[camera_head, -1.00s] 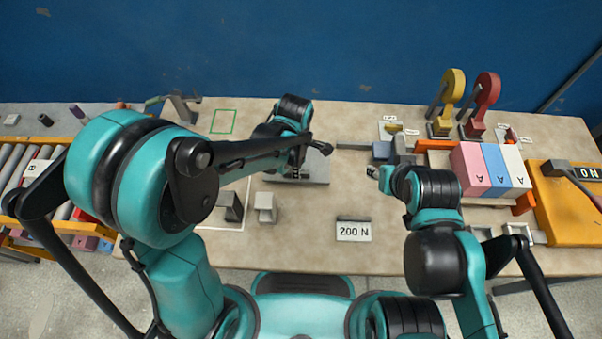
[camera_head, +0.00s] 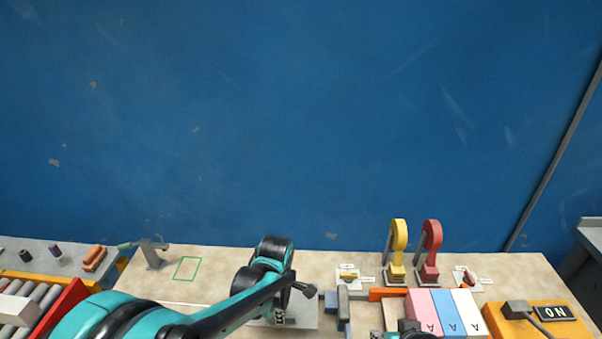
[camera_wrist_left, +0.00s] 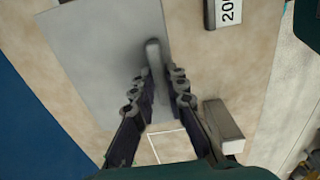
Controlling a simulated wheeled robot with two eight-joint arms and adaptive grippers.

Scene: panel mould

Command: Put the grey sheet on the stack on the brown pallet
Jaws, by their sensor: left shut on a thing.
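The grey sheet (camera_wrist_left: 95,60) is a flat plate with an upright grey grip piece (camera_wrist_left: 153,52) on it, seen in the left wrist view. In the head view, part of the sheet (camera_head: 306,311) shows beside my left gripper at the bottom edge. My left gripper (camera_wrist_left: 158,76) is shut on the grip piece; it also shows in the head view (camera_head: 281,318). I cannot tell whether the sheet touches the table. I cannot make out a brown pallet with a stack. Only a bit of my right arm shows at the bottom edge; its gripper is cut off.
Pink, blue and white blocks (camera_head: 443,312) stand at right, by an orange stop (camera_head: 389,294). Yellow (camera_head: 397,248) and red (camera_head: 430,250) hooked stands are behind. A green outline (camera_head: 187,268) marks bare tabletop at left. A grey block (camera_wrist_left: 222,125) lies near the gripper.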

